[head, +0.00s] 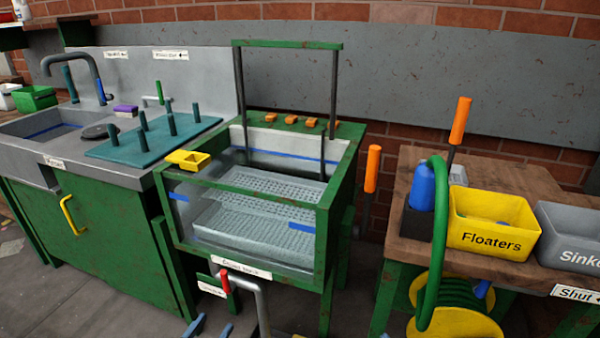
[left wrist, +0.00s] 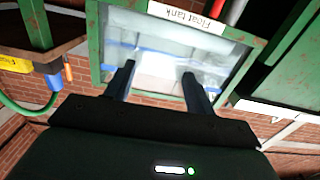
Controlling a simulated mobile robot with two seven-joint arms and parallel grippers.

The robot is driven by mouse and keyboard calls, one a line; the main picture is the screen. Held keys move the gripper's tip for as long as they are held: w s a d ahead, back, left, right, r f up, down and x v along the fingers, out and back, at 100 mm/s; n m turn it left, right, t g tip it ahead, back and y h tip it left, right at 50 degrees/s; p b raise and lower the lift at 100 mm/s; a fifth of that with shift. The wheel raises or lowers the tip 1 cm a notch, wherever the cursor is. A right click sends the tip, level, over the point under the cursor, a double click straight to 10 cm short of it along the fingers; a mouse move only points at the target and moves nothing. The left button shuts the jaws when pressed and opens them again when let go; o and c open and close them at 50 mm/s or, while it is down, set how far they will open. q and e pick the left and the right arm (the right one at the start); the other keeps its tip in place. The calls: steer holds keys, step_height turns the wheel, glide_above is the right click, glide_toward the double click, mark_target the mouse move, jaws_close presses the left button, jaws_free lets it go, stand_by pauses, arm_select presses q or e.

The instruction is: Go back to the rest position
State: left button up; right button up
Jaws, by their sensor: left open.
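My left gripper (head: 208,328) shows only as two blue fingertips at the bottom edge of the head view, in front of the float tank. In the left wrist view my left gripper (left wrist: 158,82) has its two fingers wide apart with nothing between them. Beyond the fingers is the clear front of the float tank (left wrist: 108,70), with its label upside down. A small bluish tip at the bottom edge of the head view, right of centre, may be my right gripper; its jaws do not show.
The green-framed float tank (head: 322,225) holds water and perforated trays. A red-handled grey pipe (head: 250,285) runs below it. A sink counter (head: 130,180) stands left. A wooden bench (head: 410,250) stands right, with a yellow Floaters bin (head: 458,238), a grey Sinkers bin (head: 575,255) and a green hose (head: 438,200).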

arm_select(q)
steer(key=s+d+r+g+y+p, duration=0.1)
steer(key=s+d+r+g+p, duration=0.1)
steer(key=s+r+p, duration=0.4)
steer(key=s+d+r+g+y+p, duration=0.1)
steer(key=s+r+g+p, duration=0.3)
steer(key=s, duration=0.7)
step_height(320, 180, up, 3)
steer(key=shift+s+d+n+y+p, duration=0.3)
steer(key=shift+d+p, duration=0.6)
steer(key=shift+p, duration=0.2)
arm_select(e)
steer(key=s+d+f+m+g+h, duration=0.1)
steer(key=d+f+m+g+h, duration=0.2)
steer(key=f+m+g+h, duration=0.1)
steer(key=shift+s+d+f+g, duration=0.25)
steer(key=shift+f+g, duration=0.35)
steer(key=shift+g, duration=0.6)
steer(key=shift+s, duration=0.1)
